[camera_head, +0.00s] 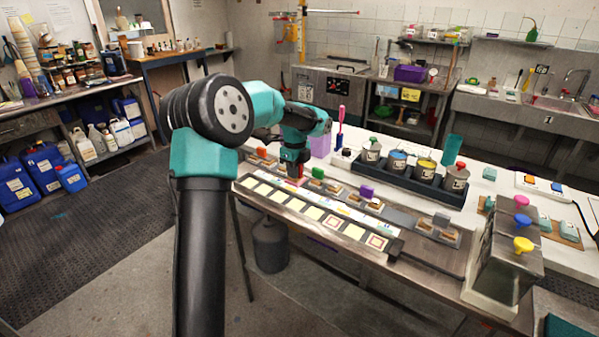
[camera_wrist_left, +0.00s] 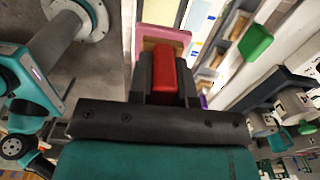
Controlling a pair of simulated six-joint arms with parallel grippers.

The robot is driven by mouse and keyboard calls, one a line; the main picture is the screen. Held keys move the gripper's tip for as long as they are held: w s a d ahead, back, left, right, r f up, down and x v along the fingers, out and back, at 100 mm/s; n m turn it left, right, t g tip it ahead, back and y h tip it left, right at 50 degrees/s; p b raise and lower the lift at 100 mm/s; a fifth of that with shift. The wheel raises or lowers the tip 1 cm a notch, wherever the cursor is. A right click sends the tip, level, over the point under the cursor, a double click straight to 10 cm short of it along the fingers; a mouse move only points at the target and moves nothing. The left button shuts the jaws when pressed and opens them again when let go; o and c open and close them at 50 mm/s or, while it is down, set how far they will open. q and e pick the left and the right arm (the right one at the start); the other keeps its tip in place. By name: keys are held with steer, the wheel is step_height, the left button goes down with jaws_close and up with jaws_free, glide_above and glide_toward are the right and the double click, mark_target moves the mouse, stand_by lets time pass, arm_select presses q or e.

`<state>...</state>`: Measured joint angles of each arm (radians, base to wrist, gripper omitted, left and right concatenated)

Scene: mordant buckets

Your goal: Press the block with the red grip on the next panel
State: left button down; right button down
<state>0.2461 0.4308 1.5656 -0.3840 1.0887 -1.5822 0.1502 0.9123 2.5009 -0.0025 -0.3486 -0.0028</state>
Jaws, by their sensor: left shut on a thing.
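My left gripper (camera_head: 293,165) is shut on the red grip (camera_wrist_left: 166,72) of a block, which shows between its dark fingers in the left wrist view. The block's pink base (camera_wrist_left: 149,43) shows past the fingertips. In the head view the block is partly hidden by the gripper, near the back edge of the panel strip. The strip (camera_head: 400,247) carries a row of pale yellow panels (camera_head: 297,205). Whether the block touches anything is unclear. My right gripper is not in view.
Behind the strip stand blocks with orange (camera_head: 262,152), green (camera_head: 317,173), purple (camera_head: 366,191) and grey (camera_head: 441,219) grips. A dark tray (camera_head: 400,182) with several buckets stands behind them. A metal box with coloured knobs (camera_head: 505,255) stands at the right.

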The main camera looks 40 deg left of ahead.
arm_select(q)
steer(key=shift+f, duration=3.5)
steer(key=shift+f, duration=0.2)
steer(key=shift+f, duration=0.65)
steer(key=shift+f, duration=0.2)
steer(key=shift+f, duration=0.35)
steer(key=shift+r, duration=0.2)
steer(key=shift+r, duration=3.3)
